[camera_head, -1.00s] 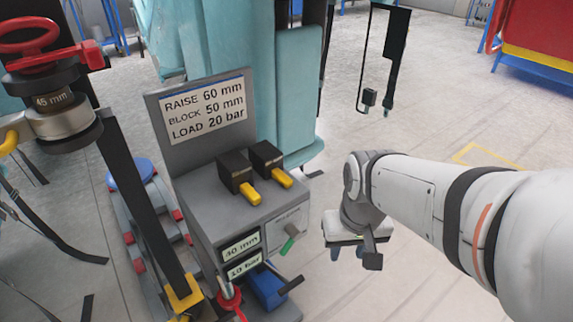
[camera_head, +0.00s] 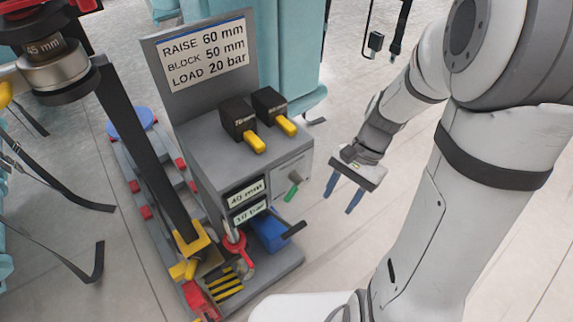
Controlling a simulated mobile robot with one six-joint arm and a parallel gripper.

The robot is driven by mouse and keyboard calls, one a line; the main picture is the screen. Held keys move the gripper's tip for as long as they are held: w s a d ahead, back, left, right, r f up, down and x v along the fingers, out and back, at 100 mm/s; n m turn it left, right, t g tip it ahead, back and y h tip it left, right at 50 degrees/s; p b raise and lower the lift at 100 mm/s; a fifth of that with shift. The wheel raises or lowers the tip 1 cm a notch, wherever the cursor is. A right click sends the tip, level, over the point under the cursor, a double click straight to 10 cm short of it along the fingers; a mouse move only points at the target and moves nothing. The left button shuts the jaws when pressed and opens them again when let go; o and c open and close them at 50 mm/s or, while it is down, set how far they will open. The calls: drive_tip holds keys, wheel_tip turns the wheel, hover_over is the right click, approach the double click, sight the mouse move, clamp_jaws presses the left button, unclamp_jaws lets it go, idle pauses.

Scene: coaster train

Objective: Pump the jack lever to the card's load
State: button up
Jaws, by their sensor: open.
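The card (camera_head: 207,50) on the grey pump unit reads RAISE 60 mm, BLOCK 50 mm, LOAD 20 bar. Below, one display (camera_head: 245,192) appears to read 40 mm and another (camera_head: 250,211) appears to read 10 bar, both slightly blurred. A short black handle (camera_head: 293,230) sticks out beside a blue box (camera_head: 269,232) low on the unit; it looks like the jack lever, but I cannot be sure. My gripper (camera_head: 342,195) is open and empty, its blue fingers pointing down, to the right of the unit and apart from the handle.
Two black blocks with yellow levers (camera_head: 254,140) sit on top of the unit. A dark slanted post (camera_head: 150,160) and a 45 mm collar (camera_head: 52,68) stand left. Floor on the right is open.

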drive_tip(key=w+a+f+m+g+y+p, duration=0.1)
drive_tip(key=w+f+m+y, duration=0.1)
drive_tip(key=f+m+y, duration=0.15)
drive_tip(key=w+a+f+m+g+y, duration=0.1)
drive_tip(key=w+f+m+y, duration=0.1)
drive_tip(key=f+m, duration=0.25)
drive_tip(key=m+t+y+p, duration=0.2)
drive_tip(key=m+t+y, duration=0.55)
drive_tip(key=m, duration=1.45)
approach(294, 231)
drive_tip(key=a+f, duration=0.1)
drive_tip(key=a, duration=0.1)
drive_tip(key=shift+t, duration=0.55)
drive_tip(key=shift+w+a+f+b, duration=0.15)
drive_tip(key=shift+w+a+b, duration=0.15)
drive_tip(key=shift+a, duration=1)
drive_tip(key=shift+w+a+f+b, duration=0.1)
drive_tip(key=shift+w+a+b, duration=0.15)
drive_tip(key=shift+a, duration=1.1)
drive_tip(key=shift+w+a+f+b, duration=0.2)
drive_tip(key=shift+w+a, duration=0.15)
drive_tip(key=shift+a, duration=0.95)
drive_tip(key=shift+c, duration=0.2)
clamp_jaws()
